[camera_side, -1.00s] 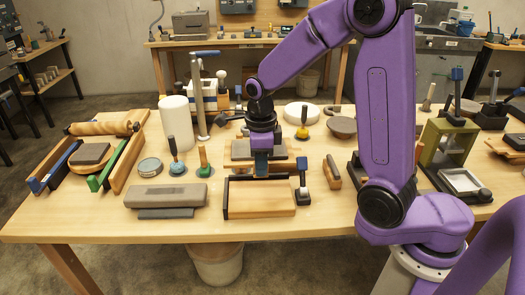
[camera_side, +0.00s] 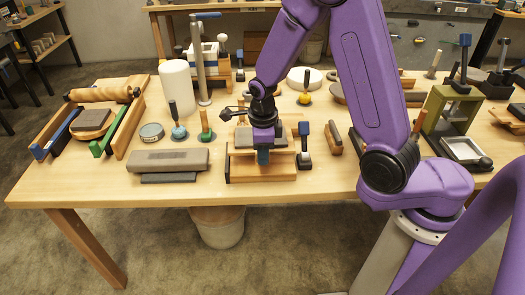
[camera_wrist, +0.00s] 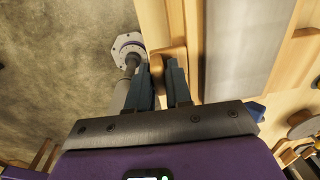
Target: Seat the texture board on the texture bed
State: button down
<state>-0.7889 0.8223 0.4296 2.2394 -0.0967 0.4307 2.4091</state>
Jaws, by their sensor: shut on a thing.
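The texture board is a grey-topped plate with a wooden edge. In the side view the texture board (camera_side: 243,137) lies level over the rear part of the texture bed. The texture bed (camera_side: 242,176) is a low wooden tray with a dark left edge. My gripper (camera_side: 263,157) points down at the board's front edge. In the wrist view, my gripper (camera_wrist: 165,72) is shut on a wooden strip along the edge of the texture board (camera_wrist: 236,45). The gripper hides part of the board. I cannot tell whether the board touches the bed.
A grey stone block (camera_side: 167,160) lies left of the bed. A blue-topped clamp (camera_side: 304,145) stands close at its right, with a wooden-handled brush (camera_side: 333,138) beyond. Knobbed tools (camera_side: 205,125) and a white cylinder (camera_side: 175,87) stand at back left. The table front is clear.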

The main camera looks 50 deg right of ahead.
jog(key=shift+f, duration=2)
jog(key=shift+f, duration=1.5)
dwell(2.2)
dwell(0.5)
jog(key=c, duration=1.2)
grip_release()
jog(key=shift+s+r, duration=0.1)
jog(key=shift+r, duration=1.4)
